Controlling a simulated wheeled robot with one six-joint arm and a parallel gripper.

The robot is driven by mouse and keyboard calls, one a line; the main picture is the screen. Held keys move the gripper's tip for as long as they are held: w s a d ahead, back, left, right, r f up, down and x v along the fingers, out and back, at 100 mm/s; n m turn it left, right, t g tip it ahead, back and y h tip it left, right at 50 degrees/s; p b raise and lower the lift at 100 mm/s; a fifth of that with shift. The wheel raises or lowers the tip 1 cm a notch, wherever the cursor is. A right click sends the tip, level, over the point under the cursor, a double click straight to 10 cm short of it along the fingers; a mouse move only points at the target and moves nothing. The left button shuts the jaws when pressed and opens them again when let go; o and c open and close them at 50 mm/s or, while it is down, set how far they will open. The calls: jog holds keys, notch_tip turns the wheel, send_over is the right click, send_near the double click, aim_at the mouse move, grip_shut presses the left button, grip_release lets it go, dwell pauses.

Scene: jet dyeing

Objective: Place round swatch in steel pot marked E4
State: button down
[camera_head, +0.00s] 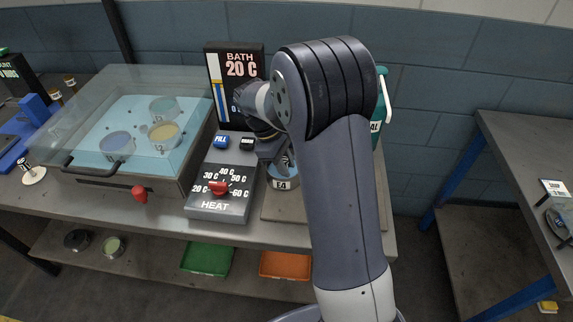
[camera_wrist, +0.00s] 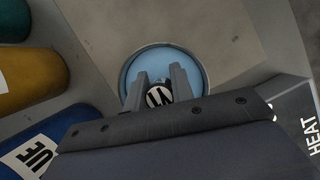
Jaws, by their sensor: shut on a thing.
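A steel pot with a blue inside (camera_head: 283,181) stands on the worktop under my gripper. Its front label seems to read E4, though it is small. My gripper (camera_head: 274,151) points down over this pot. In the wrist view my gripper (camera_wrist: 162,88) is shut on a small round black-and-white piece, apparently the round swatch (camera_wrist: 159,96). The piece shows against the pot's blue inside, and the pot's rim (camera_wrist: 124,72) circles the fingertips. I cannot tell whether the piece touches the blue. Its lower part is hidden by my gripper.
A glass-lidded bath (camera_head: 75,150) with several pots stands at the left. The HEAT panel (camera_head: 217,207) is just left of the pot, and the BATH display (camera_head: 238,62) stands behind. Bottles (camera_wrist: 25,75) crowd the wrist view's left side. A separate bench (camera_head: 510,150) is at the right.

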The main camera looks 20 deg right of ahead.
jog(key=shift+f, duration=0.15)
jog(key=c, duration=1.5)
grip_release()
jog(key=v, duration=1.2)
jog(key=shift+r, duration=0.2)
jog(key=shift+f, duration=0.1)
